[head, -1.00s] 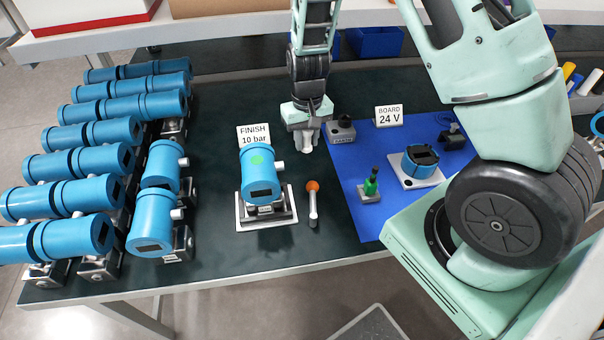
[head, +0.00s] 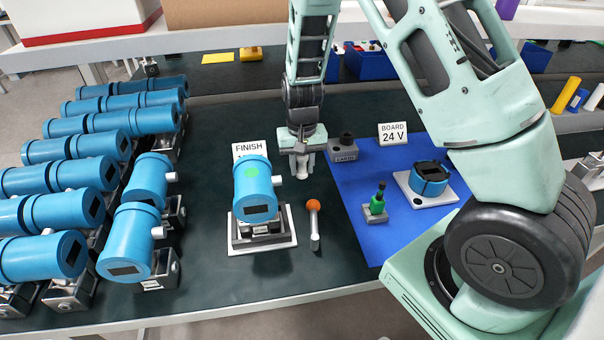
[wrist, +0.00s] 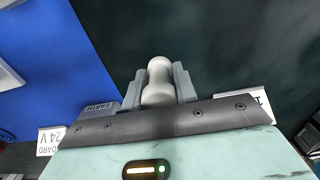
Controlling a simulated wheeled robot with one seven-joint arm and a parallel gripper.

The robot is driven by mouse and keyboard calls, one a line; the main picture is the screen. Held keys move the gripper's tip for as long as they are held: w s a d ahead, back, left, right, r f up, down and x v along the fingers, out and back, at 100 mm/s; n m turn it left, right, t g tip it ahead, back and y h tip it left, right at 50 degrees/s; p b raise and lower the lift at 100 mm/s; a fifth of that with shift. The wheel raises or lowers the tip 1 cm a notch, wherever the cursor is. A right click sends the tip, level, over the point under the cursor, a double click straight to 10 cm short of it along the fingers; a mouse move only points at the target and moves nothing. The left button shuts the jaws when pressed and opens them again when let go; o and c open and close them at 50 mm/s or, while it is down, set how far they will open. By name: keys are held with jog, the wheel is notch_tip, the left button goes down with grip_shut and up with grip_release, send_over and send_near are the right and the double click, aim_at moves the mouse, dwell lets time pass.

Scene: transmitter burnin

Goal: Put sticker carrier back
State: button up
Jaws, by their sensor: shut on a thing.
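My gripper (head: 303,170) is shut on a small pale grey, knob-shaped piece, which I take to be the sticker carrier (wrist: 158,82). In the wrist view it sits between the two grey fingers, its rounded end showing; its underside is hidden. In the head view my gripper points down over the dark bench, between the FINISH sign (head: 250,149) and the grey EARTH block (head: 343,148). I cannot tell whether the piece touches the bench. A blue transmitter (head: 254,190) with a green round sticker (head: 252,172) stands on the finish plate (head: 238,244), left of my gripper.
An orange-headed tool (head: 313,222) stands in front of my gripper. The blue mat (head: 357,215) to the right bears a green-topped piece (head: 377,200) and a round blue housing (head: 429,178). Several blue transmitters fill the left side. A yellow sheet (head: 218,58) lies at the back.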

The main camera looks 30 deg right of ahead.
aim_at(302, 172)
jog(key=shift+f, duration=1.45)
jog(key=shift+f, duration=0.1)
jog(key=shift+f, duration=0.1)
jog(key=o, duration=1)
jog(key=shift+o, duration=0.2)
notch_tip(302, 172, up, 12)
jog(key=shift+r, duration=0.25)
